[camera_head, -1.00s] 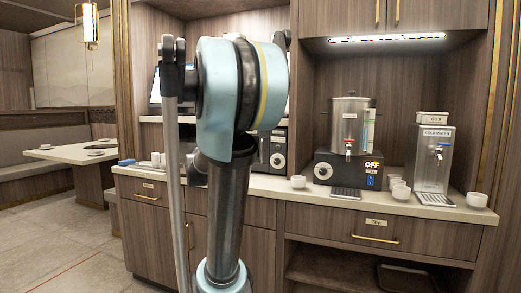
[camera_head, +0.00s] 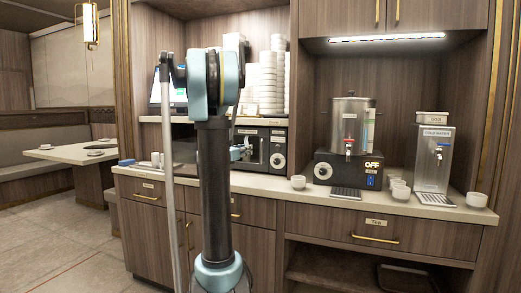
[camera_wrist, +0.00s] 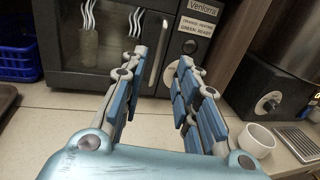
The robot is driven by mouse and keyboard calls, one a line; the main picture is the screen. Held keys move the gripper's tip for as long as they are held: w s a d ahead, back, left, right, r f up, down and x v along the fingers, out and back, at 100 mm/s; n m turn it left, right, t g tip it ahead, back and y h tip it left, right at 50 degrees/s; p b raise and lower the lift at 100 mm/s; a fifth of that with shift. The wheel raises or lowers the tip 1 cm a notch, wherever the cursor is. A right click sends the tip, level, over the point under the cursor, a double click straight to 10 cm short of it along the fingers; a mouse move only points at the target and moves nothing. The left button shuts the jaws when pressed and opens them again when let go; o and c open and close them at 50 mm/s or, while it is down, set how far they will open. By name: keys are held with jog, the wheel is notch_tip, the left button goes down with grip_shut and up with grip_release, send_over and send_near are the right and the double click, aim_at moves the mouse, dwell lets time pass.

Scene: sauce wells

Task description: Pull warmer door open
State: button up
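The warmer (camera_head: 277,140) is a dark box on the counter, partly hidden behind my arm in the head view. In the wrist view its dark glass door (camera_wrist: 62,40) with white steam marks fills the top left and looks closed. The door's upright metal handle (camera_wrist: 158,52) stands at the door's right side. My gripper (camera_wrist: 161,60) is open and empty, facing the warmer front. Its two blue-padded fingers appear on either side of the handle in the picture. I cannot tell whether the tips reach it. In the head view my gripper (camera_head: 240,152) is small and partly hidden.
A white cup (camera_wrist: 257,140) and a drip tray (camera_wrist: 299,143) are on the counter to the right, below a black-based boiler (camera_wrist: 262,90). A blue basket (camera_wrist: 18,55) is at the left. White dishes (camera_head: 270,75) are stacked above the warmer. The counter before it is clear.

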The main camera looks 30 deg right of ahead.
jog(key=x, duration=1.5)
jog(key=shift+w+d, duration=0.15)
jog(key=shift+d, duration=0.15)
grip_shut()
